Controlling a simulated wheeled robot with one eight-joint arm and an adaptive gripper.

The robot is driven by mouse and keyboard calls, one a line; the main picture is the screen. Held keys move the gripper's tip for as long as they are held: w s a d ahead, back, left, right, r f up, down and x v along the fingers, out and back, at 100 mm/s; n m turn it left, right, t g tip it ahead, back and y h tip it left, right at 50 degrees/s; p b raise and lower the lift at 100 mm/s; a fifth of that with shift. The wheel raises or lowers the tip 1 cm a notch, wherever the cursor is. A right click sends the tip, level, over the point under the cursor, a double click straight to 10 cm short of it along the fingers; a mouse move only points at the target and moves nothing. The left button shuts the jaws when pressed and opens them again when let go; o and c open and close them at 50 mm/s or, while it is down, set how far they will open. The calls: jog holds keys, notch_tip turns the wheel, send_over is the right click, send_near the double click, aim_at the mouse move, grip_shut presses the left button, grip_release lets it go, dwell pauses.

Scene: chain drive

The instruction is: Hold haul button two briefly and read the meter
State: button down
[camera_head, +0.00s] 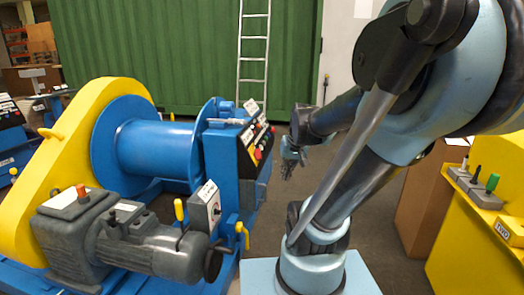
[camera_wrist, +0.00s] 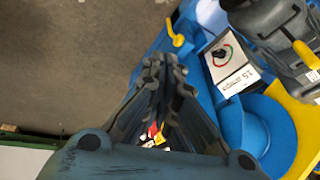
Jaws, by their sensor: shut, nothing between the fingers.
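The control panel (camera_head: 256,146) stands on the blue cabinet right of the winch drum. It has white labels, a black face and a red button (camera_head: 258,155); I cannot tell which is haul button two. My gripper (camera_head: 288,172) hangs right of the panel, apart from it, its fingers shut and empty. In the wrist view the gripper (camera_wrist: 164,72) covers much of the panel; red and yellow parts (camera_wrist: 155,133) show between the fingers. A grey box (camera_wrist: 227,62) there has a round black dial with red and green marks and a white label. No meter reading is legible.
The blue winch drum (camera_head: 155,145), yellow chain guard (camera_head: 65,150) and grey motor (camera_head: 150,250) fill the left. A yellow cabinet (camera_head: 470,245) with levers stands at right. A ladder (camera_head: 252,50) leans on the green container (camera_head: 170,50) behind. Bare floor lies right of the winch.

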aim_at(261, 147)
jog(key=w+r+t+y, duration=0.1)
jog(key=w+r+t, duration=0.15)
jog(key=w, duration=1.15)
jog(key=w+d+f+m+t, duration=0.1)
jog(key=w+d+f+t, duration=0.1)
jog(key=w, duration=1.2)
jog(key=w+d+f+m+t+y, duration=0.1)
jog(key=w+d, duration=0.4)
jog(key=w, duration=1)
notch_tip(261, 147, down, 2)
jog(key=shift+f+m+t, duration=0.25)
jog(key=shift+m+t, duration=0.45)
jog(key=shift+t, duration=0.15)
jog(key=w+a+f, duration=0.2)
jog(key=a+f, duration=0.2)
jog(key=a, duration=0.3)
jog(key=shift+w+a, duration=0.15)
jog(key=shift+a, duration=0.05)
jog(key=shift+a, duration=0.15)
jog(key=shift+w+a, duration=0.1)
jog(key=shift+a, duration=0.1)
